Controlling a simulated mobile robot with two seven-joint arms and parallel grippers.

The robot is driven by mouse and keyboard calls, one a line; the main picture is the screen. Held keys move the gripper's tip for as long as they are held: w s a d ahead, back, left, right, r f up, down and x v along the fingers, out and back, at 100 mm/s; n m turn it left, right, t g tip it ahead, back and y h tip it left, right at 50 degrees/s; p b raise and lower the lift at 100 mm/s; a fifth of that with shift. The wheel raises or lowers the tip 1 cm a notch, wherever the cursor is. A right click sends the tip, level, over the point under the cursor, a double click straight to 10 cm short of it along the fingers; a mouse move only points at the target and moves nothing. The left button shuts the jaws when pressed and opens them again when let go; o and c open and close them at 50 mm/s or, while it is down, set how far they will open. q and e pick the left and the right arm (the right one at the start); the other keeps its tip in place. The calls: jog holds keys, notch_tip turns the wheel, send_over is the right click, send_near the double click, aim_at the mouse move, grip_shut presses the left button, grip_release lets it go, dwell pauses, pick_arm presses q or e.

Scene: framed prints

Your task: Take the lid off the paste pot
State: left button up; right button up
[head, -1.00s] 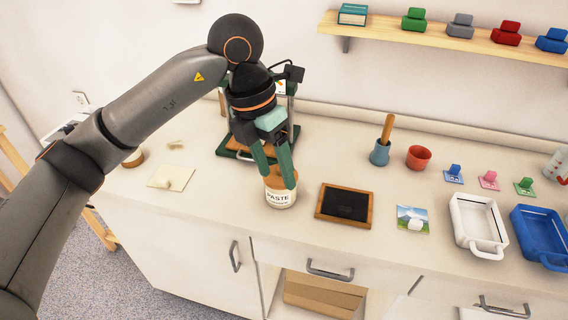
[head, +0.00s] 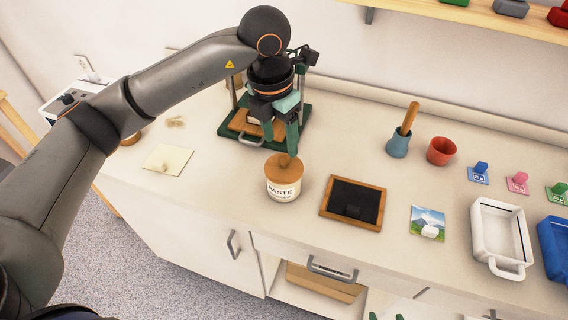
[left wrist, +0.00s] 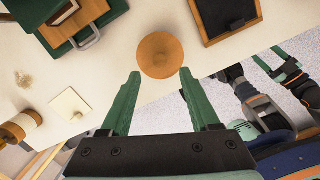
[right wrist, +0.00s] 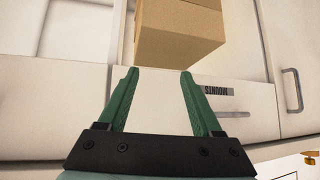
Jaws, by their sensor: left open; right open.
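The paste pot (head: 284,190) is a cream jar with a PASTE label, upright on the counter. Its round wooden lid (head: 284,168) with a small knob sits on top. The lid also shows in the left wrist view (left wrist: 160,55), centred just beyond the fingertips and hiding the jar. My left gripper (head: 291,150) is open and empty, above the lid in the head view. Whether a fingertip touches the knob is unclear. My right gripper (right wrist: 157,72) is open and empty, facing the cabinet front; only its green tips show at the bottom of the head view.
A green press (head: 262,130) stands behind the pot, close to the left gripper. A wood-framed dark slab (head: 353,202) lies to the right. A cream card (head: 167,158) lies to the left. A cardboard box (right wrist: 180,30) sits in the open cabinet bay. Bare counter lies in front of the pot.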

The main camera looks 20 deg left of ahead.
aim_at(284, 157)
pick_arm(q)
jog(key=f, duration=0.3)
jog(key=f+p, duration=0.1)
jog(key=f, duration=0.1)
jog(key=shift+w+d+f, duration=0.1)
jog(key=shift+w+d, duration=0.1)
jog(key=shift+w, duration=0.2)
grip_shut()
